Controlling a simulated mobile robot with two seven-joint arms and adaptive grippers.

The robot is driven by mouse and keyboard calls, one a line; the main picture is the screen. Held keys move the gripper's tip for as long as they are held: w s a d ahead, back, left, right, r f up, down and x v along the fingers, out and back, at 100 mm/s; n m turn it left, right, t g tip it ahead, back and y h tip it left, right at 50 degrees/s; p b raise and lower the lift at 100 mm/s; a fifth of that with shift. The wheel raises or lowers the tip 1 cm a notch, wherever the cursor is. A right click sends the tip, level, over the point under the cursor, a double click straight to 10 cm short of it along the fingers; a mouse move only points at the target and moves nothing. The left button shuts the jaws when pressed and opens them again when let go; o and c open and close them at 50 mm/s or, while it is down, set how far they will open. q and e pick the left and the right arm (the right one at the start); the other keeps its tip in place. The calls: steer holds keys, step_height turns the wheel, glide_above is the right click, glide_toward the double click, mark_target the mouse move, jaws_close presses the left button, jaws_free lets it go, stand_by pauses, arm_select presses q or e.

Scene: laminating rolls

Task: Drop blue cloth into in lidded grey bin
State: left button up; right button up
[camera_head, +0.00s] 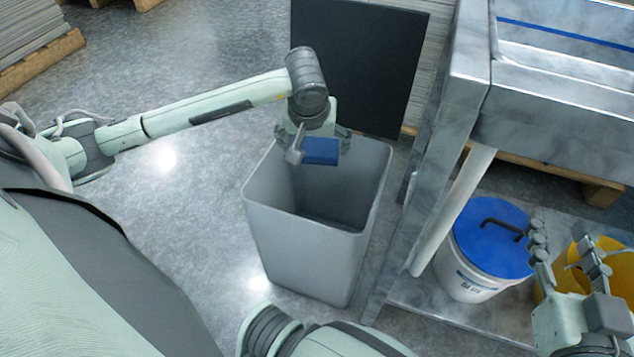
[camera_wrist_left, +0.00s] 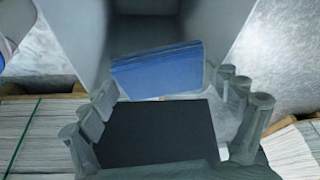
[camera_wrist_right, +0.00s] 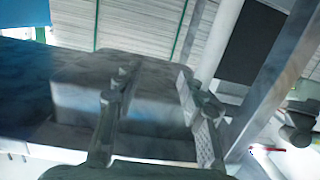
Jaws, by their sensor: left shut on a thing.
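The blue cloth (camera_head: 320,151), a folded block, is held by my left gripper (camera_head: 319,144) over the mouth of the grey bin (camera_head: 312,255). In the left wrist view the cloth (camera_wrist_left: 158,70) lies between the fingertips, with the bin's interior (camera_wrist_left: 130,22) beyond it. The bin is open at the top, and its inside looks empty where visible. A dark flat panel (camera_head: 358,62) stands upright behind the bin; I cannot tell if it is the lid. My right gripper (camera_head: 568,255) is open and empty at the lower right, also seen in the right wrist view (camera_wrist_right: 155,85).
A metal workbench or machine (camera_head: 470,75) stands to the right of the bin. A white bucket with a blue lid (camera_head: 490,240) and a yellow container (camera_head: 588,252) are on its lower shelf. Stacked sheets on a pallet (camera_head: 35,30) are upper left. Floor left of the bin is clear.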

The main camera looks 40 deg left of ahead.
arm_select(q)
steer(key=shift+f, duration=0.6)
arm_select(e)
steer(key=shift+s+a+r+t+y, duration=0.1)
steer(key=shift+a+r+t+y, duration=0.2)
steer(key=shift+r, duration=0.5)
steer(key=shift+a+r+t+y, duration=0.2)
steer(key=shift+a+r+t, duration=0.15)
steer(key=shift+r, duration=0.4)
arm_select(q)
steer(key=o, duration=0.9)
steer(key=shift+c, duration=0.2)
steer(key=v, duration=1.2)
steer(key=shift+s+d, duration=0.1)
steer(key=shift+s, duration=0.05)
arm_select(e)
steer(key=shift+s+f, duration=0.1)
